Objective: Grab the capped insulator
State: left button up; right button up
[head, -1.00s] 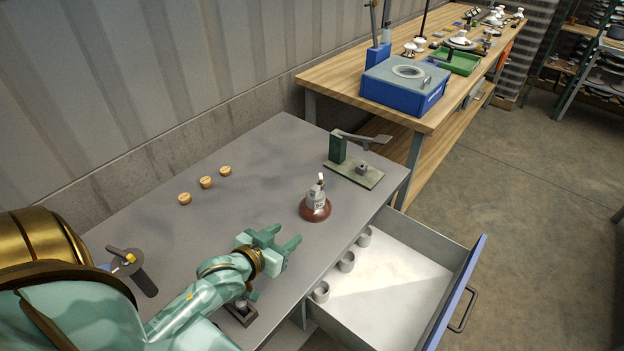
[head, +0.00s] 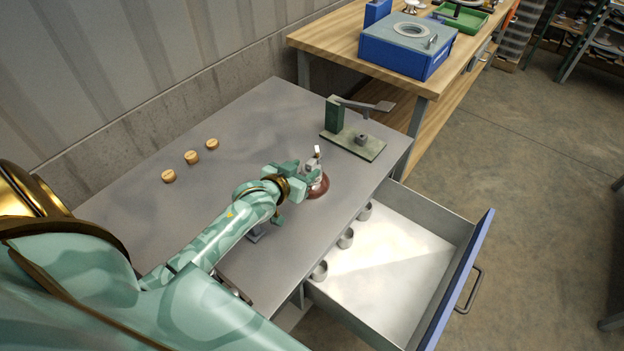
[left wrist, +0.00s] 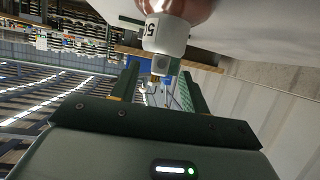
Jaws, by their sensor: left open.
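The capped insulator (head: 319,190) stands on the grey table, a reddish-brown disc with a pale cap and a small metal pin on top. My left gripper (head: 302,172) is open right beside it and partly hides its cap in the head view. In the left wrist view the picture is upside down. The insulator's white cap (left wrist: 165,36), with a dark mark, and its pin show ahead of and between the two open fingers of the gripper (left wrist: 160,82). I cannot tell whether either finger touches the cap. My right gripper is not in view.
A green press-like fixture (head: 352,144) stands behind the insulator. Several small tan pieces include one (head: 191,157) at the table's left. An open drawer (head: 458,293) holding grey cups (head: 345,238) juts out at the right. A wooden bench (head: 330,42) stands behind.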

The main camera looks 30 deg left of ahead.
aim_at(309, 163)
pick_arm(q)
jog(key=x, duration=0.2)
jog(key=b+x, duration=0.1)
jog(key=x, duration=0.1)
jog(key=shift+w+r, duration=0.1)
jog(key=shift+w, duration=0.35)
jog(key=shift+s+r, duration=0.1)
jog(key=shift+r, duration=0.05)
grip_shut()
dwell(0.7)
